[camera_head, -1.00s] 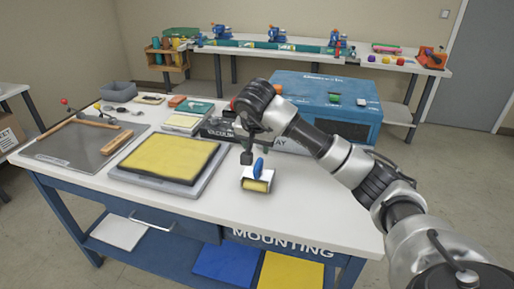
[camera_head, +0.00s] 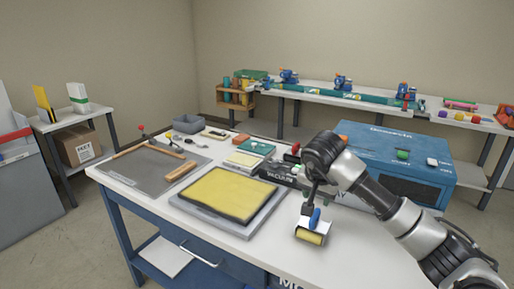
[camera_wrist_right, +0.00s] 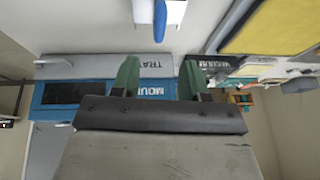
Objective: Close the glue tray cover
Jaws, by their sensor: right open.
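A small white box with a yellow front (camera_head: 311,237), which looks like the glue tray, stands near the front right of the bench. A blue handle (camera_head: 314,218) rises upright from its white upper part, which looks like the cover. I cannot tell how far the cover is open. My right gripper (camera_head: 308,211) hangs pointing down just behind and left of the handle, partly overlapping it in the picture. In the right wrist view the green fingers (camera_wrist_right: 159,78) are apart with nothing between them. The blue handle (camera_wrist_right: 160,20) and white panel (camera_wrist_right: 142,12) lie beyond them. My left gripper is out of view.
A yellow pad on a grey board (camera_head: 250,231) lies left of the box. A black vacuum tray (camera_head: 283,174) and a blue machine (camera_head: 395,150) stand behind. A grey mat (camera_head: 150,171) with wooden bars lies at far left. The bench front right is clear.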

